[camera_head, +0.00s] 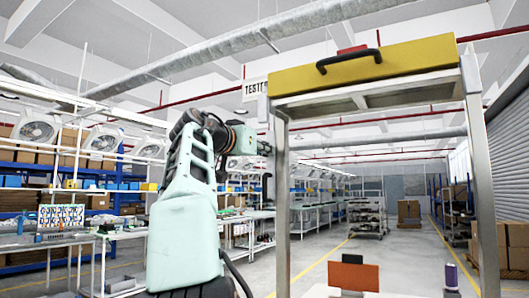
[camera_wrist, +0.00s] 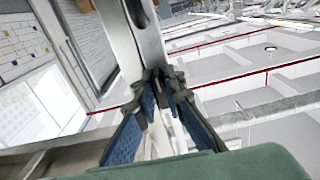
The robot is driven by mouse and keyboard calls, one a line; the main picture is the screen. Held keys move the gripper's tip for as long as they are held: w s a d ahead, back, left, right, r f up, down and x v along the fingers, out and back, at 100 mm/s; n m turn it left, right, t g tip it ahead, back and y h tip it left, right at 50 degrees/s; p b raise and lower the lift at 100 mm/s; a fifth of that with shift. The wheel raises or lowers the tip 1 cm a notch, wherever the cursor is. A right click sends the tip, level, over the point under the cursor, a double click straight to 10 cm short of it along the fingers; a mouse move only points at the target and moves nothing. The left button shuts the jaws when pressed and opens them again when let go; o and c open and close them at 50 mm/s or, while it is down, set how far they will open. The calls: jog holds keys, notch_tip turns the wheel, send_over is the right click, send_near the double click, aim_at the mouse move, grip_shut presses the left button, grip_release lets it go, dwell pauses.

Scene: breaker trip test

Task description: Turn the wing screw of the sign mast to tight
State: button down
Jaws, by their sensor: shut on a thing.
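A white sign (camera_head: 255,89) with black letters starting "TEST" shows at the upper left of a metal frame in the head view; its right part is cut off by the frame. My gripper (camera_head: 267,149) reaches the frame's left post (camera_head: 281,215) from the left. In the wrist view my gripper (camera_wrist: 160,78) has its blue-padded fingers closed in at the foot of a bright metal upright (camera_wrist: 135,40). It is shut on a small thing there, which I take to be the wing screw. The fingers hide it, so its turn angle cannot be seen.
The frame's right post (camera_head: 487,200) stands apart. An orange-backed thing (camera_head: 353,273) sits low inside the frame. Benches and shelves (camera_head: 60,240) lie to the left; an open aisle runs behind.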

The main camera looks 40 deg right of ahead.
jog(key=c, duration=2)
grip_release()
jog(key=shift+v, duration=6.05)
jog(key=shift+r, duration=0.1)
